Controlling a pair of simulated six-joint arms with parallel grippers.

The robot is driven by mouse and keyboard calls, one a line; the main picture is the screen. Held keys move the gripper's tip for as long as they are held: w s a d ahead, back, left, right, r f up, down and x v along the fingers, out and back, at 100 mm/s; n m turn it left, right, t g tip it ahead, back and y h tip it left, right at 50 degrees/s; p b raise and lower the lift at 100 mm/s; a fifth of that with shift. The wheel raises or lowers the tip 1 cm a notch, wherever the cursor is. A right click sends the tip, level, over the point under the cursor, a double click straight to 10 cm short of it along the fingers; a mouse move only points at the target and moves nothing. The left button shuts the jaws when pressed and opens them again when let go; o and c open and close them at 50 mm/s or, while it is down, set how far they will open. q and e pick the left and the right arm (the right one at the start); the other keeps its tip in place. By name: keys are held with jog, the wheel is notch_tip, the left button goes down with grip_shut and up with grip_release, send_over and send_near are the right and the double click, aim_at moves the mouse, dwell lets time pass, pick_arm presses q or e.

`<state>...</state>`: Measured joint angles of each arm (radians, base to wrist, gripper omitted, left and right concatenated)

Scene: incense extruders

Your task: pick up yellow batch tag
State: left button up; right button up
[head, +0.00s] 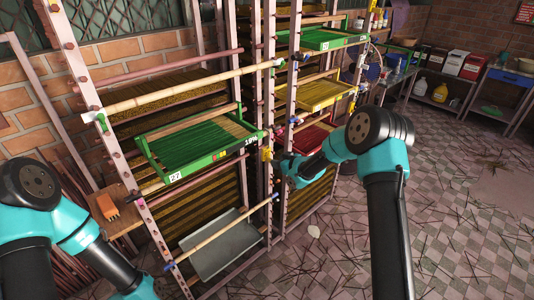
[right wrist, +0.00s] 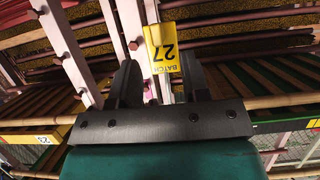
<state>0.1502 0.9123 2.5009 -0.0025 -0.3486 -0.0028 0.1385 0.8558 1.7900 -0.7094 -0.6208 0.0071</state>
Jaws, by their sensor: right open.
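The yellow batch tag (head: 267,154) hangs at the rack's middle post, right of the green tray, in the head view. In the right wrist view the tag (right wrist: 162,48) shows upside down with "BATCH 27" on it. My right gripper (right wrist: 158,68) is open, with one finger on each side of the tag's lower part in that view. I cannot tell whether either finger touches it. In the head view my right gripper (head: 276,165) is small and dark beside the post. My left arm shows at the lower left, but its gripper is out of view.
A green tray (head: 196,158) labelled 27 and 1PM sits in the rack beside the tag. A grey sloped tray (head: 222,250) is below. Pink rack posts (head: 269,60) and bamboo rods stand close around the gripper. Tiled floor (head: 450,225) at right is open, with scattered sticks.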

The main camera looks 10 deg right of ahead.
jog(key=shift+x, duration=2.6)
jog(key=shift+c, duration=0.4)
grip_shut()
